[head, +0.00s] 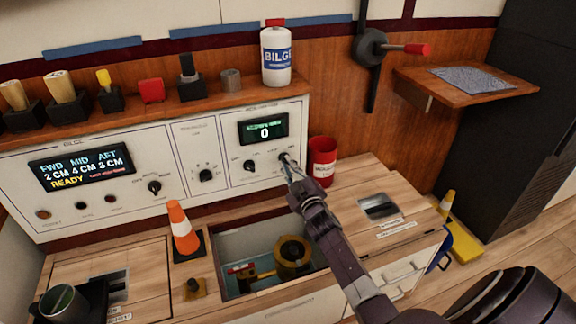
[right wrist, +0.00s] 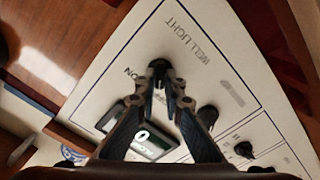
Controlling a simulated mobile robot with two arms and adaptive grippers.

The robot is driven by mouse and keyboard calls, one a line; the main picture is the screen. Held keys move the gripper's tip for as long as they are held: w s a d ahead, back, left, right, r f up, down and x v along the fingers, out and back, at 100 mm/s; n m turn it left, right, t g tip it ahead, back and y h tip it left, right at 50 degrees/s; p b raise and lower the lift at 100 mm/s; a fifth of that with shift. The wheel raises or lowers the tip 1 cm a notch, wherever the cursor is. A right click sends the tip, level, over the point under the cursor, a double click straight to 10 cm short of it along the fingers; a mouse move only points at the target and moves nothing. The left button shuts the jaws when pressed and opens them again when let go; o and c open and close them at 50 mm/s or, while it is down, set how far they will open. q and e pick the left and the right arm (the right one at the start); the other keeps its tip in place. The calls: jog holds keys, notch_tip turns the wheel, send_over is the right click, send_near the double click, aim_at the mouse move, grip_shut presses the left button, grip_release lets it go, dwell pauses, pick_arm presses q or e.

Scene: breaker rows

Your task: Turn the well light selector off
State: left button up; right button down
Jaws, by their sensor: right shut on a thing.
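My left gripper is not in view.
Other black knobs (head: 249,166) sit left on the panel. A red cup (head: 322,160) stands close right of my gripper. Below are an open well (head: 225,240) and an orange cone (head: 182,228).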

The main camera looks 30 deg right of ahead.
jog(key=c, duration=2)
grip_release()
jog(key=shift+c, duration=0.2)
jog(key=shift+s, duration=0.15)
jog(key=v, duration=1.1)
jog(key=shift+s+a, duration=0.25)
jog(key=shift+s, duration=0.1)
